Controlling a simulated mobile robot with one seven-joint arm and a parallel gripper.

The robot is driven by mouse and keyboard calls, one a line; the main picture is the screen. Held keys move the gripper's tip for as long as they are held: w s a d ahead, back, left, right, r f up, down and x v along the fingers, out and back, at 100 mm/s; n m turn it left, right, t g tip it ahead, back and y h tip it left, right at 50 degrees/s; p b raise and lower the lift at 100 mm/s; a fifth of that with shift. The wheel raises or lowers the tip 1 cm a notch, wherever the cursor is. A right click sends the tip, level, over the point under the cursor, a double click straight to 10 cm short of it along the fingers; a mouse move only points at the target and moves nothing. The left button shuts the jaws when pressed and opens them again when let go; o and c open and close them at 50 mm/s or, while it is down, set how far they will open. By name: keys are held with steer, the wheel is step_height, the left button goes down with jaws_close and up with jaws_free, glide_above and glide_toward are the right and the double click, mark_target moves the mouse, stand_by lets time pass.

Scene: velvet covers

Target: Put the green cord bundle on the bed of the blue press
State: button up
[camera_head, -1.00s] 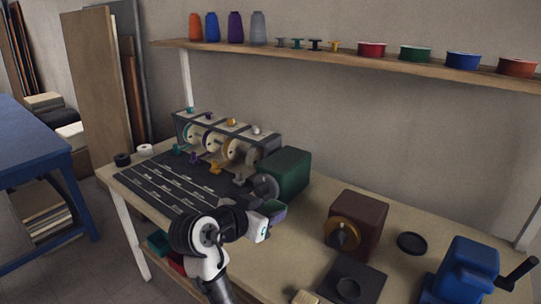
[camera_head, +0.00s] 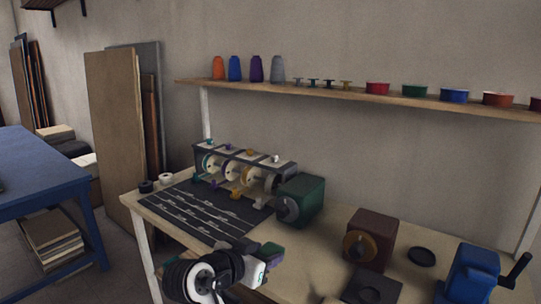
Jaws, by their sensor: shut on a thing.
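My gripper (camera_head: 264,258), at the lower middle of the view, is seen from behind. It is shut on a small dark green thing (camera_head: 271,249), which seems to be the green cord bundle. Most of it is hidden by the gripper and arm, and a bit of purple shows just below it. The gripper is in front of the green motor box. The blue press (camera_head: 472,272) stands at the right end of the bench, with a black crank on its right. It is cut off by the bottom edge, and I cannot make out its bed.
Between gripper and press stand a brown box with a knob (camera_head: 370,238), a dark square plate (camera_head: 371,288) and a black disc (camera_head: 422,257). A winding machine (camera_head: 242,170) with a green box (camera_head: 301,200) and a black mat (camera_head: 205,212) fill the bench's left.

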step_height(320, 180, down, 44)
steer(key=s+d+m+g+h, duration=0.1)
steer(key=m+g+h, duration=0.1)
steer(key=m+h, duration=0.1)
steer(key=shift+s+d+f, duration=0.25)
